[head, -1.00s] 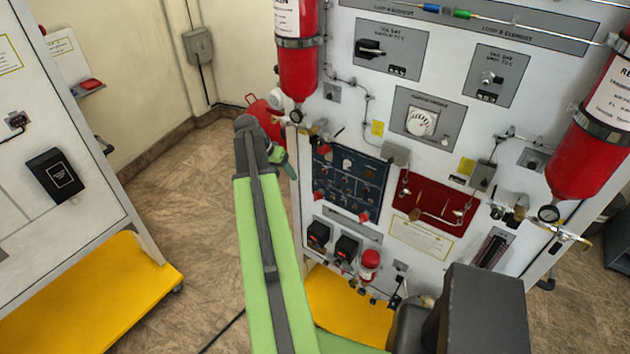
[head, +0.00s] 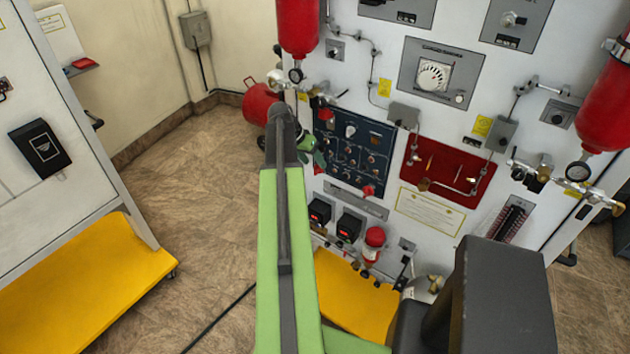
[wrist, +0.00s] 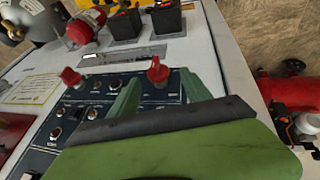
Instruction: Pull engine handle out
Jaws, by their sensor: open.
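The dark blue panel (head: 352,150) on the white trainer carries red handles. The lower right handle (head: 369,190) shows clear of my arm. The lower left handle (head: 319,168) is beside my gripper (head: 310,160). In the wrist view, where the panel appears upside down, that lower left handle (wrist: 158,70) shows between the two green fingertips of my gripper (wrist: 160,90), and the lower right handle (wrist: 71,77) is off to the left. The fingers are open. I cannot tell whether they touch the handle. No label naming the engine handle is readable.
A red panel (head: 470,170) sits right of the blue one. Black boxes (head: 349,226) and a red-topped part (head: 374,236) stick out below. A red cylinder (head: 258,103) stands behind my arm. Open floor (head: 200,190) lies to the left, beside a yellow-based unit (head: 90,285).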

